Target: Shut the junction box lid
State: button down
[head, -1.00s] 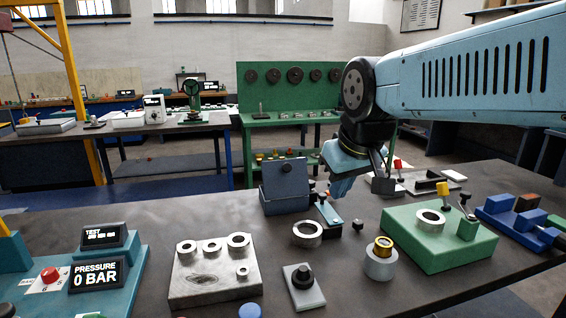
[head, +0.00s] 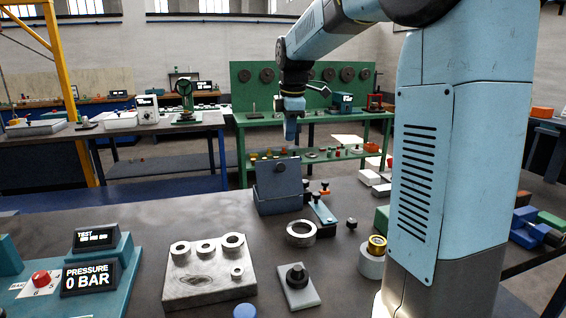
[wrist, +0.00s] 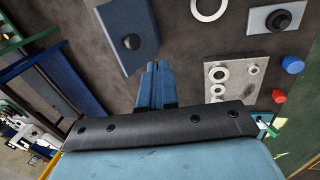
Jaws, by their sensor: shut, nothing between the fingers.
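The junction box (head: 282,203) is a blue-grey box on the dark bench, near the middle of the head view. Its lid (head: 265,174) appears raised, a steep panel with a dark round knob facing the head camera. The lid with its knob also shows at the top of the wrist view (wrist: 113,27). My gripper (head: 290,142) points down above and seemingly behind the box, apart from the lid. Its blue fingers (wrist: 155,72) are shut and empty in the wrist view. The inside of the box cannot be made out.
The bench left of the box is clear. My arm hides part of the right side.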

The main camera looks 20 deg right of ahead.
jog(key=w+f, duration=0.6)
jog(key=f, duration=0.5)
jog(key=shift+w+f+n, duration=0.3)
jog(key=shift+w+f, duration=0.1)
